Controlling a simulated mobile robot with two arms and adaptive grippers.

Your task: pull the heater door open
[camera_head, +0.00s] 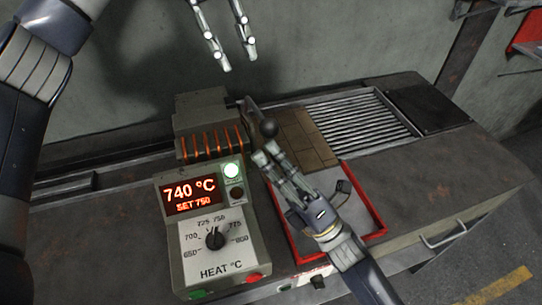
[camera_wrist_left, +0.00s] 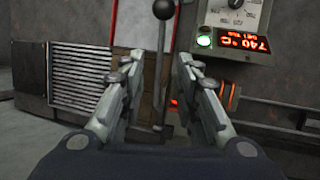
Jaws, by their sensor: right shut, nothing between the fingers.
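The heater (camera_head: 203,118) is a dark grey box with glowing orange slots, behind the control box. A lever with a black ball knob (camera_head: 268,129) stands at its right side; the knob also shows at the top of the left wrist view (camera_wrist_left: 163,10). I cannot make out clearly which part is the heater door or how far open it is. My left gripper (camera_head: 237,58) is open and empty, above and behind the heater; in its wrist view the lever's rod shows between the fingers, farther off. My right gripper (camera_head: 264,158) is shut and empty, its fingertips just below the knob.
The control box (camera_head: 172,236) shows 740 °C, set 750, with a dial and a lit green lamp (camera_head: 231,170). A red-rimmed tray (camera_head: 375,210) lies under my right arm. Tan bricks (camera_head: 310,140) and a slatted grille (camera_head: 365,122) lie to the right. A wall stands behind.

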